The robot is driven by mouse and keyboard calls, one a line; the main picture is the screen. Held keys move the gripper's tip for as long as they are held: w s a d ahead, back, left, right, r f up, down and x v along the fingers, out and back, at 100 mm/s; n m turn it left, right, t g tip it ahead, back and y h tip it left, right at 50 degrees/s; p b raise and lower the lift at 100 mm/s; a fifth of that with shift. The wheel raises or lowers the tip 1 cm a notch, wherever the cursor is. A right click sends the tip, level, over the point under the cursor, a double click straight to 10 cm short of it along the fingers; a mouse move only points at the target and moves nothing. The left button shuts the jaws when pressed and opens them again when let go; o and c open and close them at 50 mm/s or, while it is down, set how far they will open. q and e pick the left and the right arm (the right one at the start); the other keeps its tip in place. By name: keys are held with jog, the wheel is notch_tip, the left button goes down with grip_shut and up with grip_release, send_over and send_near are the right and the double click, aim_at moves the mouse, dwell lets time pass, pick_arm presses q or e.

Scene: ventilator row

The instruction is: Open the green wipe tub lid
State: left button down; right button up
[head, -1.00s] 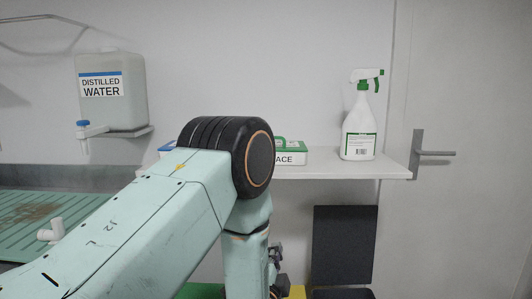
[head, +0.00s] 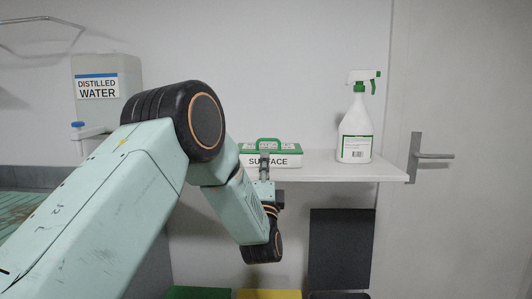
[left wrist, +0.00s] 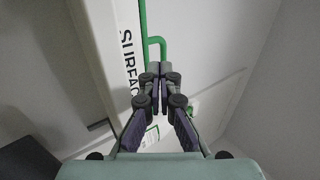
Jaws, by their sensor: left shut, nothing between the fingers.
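The wipe tub (head: 290,160) is a white box marked SURFACE on the wall shelf, with a green lid (head: 288,147) lying flat on top and a raised green handle. My left gripper (head: 264,162) is in front of the tub's front face, just below the handle, and hides part of the lettering. In the left wrist view the tub's white side (left wrist: 108,40) runs along the left. The green handle (left wrist: 158,44) shows just beyond the shut, empty fingertips (left wrist: 158,76) there. I cannot tell whether they touch the tub. My right gripper is out of view.
A spray bottle (head: 357,130) stands right of the tub on the shelf (head: 330,170). A distilled water container (head: 105,75) is at left, partly behind my arm. Below are a dark panel (head: 340,250) and green (head: 198,293) and yellow (head: 268,294) things. A door is at right.

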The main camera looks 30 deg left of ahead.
aim_at(267, 149)
pick_arm(q)
jog(key=w+r, duration=0.2)
jog(key=shift+a+r, duration=0.3)
jog(key=shift+a, duration=0.05)
jog(key=shift+w+a, duration=0.35)
jog(key=shift+w, duration=0.15)
jog(key=shift+s+r, duration=0.1)
jog(key=shift+s, duration=0.05)
